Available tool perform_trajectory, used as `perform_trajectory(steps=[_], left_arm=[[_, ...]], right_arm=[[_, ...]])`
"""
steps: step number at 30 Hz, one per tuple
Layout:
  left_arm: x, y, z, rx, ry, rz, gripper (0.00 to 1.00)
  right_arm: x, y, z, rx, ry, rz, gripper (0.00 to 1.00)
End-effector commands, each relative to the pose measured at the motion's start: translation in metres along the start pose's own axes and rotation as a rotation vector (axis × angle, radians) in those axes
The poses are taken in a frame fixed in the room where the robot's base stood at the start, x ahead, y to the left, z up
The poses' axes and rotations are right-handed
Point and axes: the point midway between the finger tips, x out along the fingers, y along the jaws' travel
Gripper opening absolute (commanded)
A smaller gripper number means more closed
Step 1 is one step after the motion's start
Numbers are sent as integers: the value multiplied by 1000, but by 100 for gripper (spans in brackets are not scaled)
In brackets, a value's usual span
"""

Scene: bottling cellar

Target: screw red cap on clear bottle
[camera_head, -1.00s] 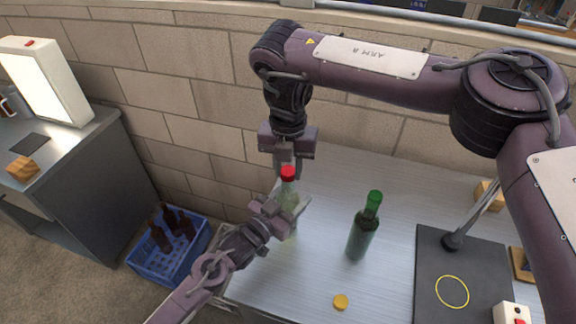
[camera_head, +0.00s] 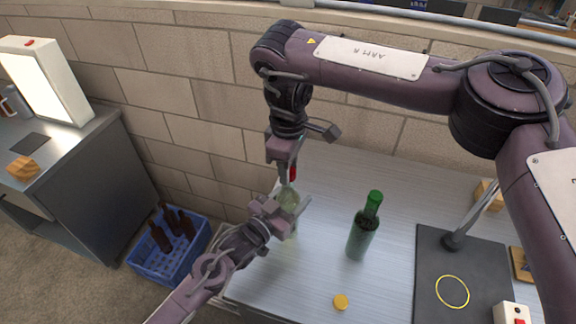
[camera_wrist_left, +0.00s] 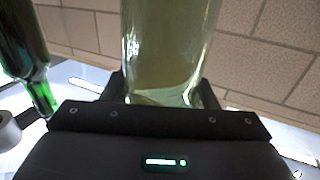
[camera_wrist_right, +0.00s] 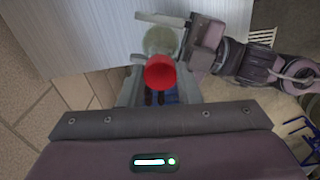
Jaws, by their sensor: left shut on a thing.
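The clear bottle (camera_head: 289,200) stands upright at the left end of the metal table. My left gripper (camera_head: 287,212) is shut on its body, and the glass fills the middle of the left wrist view (camera_wrist_left: 165,50). The red cap (camera_head: 293,173) is at the top of the bottle neck, partly hidden by a finger of my right gripper (camera_head: 289,178). In the right wrist view the cap (camera_wrist_right: 160,72) lies between the right fingers, in line with the bottle. I cannot tell whether those fingers press on it, or how tightly the cap sits.
A green bottle (camera_head: 362,232) stands right of the clear one, with a yellow cap (camera_head: 340,302) lying in front. A dark mat (camera_head: 428,290) with a yellow ring lies further right. A blue crate (camera_head: 150,265) with brown bottles is on the floor at left.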

Motion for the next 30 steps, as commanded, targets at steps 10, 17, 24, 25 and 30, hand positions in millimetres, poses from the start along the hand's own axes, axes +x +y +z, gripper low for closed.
perform_trajectory(steps=[10,17,24,25,30], left_arm=[[0,1,0,-1,1,1,0],[0,0,0,-1,1,1,0],[0,0,0,-1,1,0,0],[0,0,0,-1,1,0,0],[0,0,0,-1,1,0,0]], right_arm=[[0,0,0,-2,0,1,51],[-16,1,0,-4,1,5,51],[-43,0,0,-3,-1,2,51],[-44,0,0,-3,-1,2,51],[-45,0,0,-3,-1,0,51]])
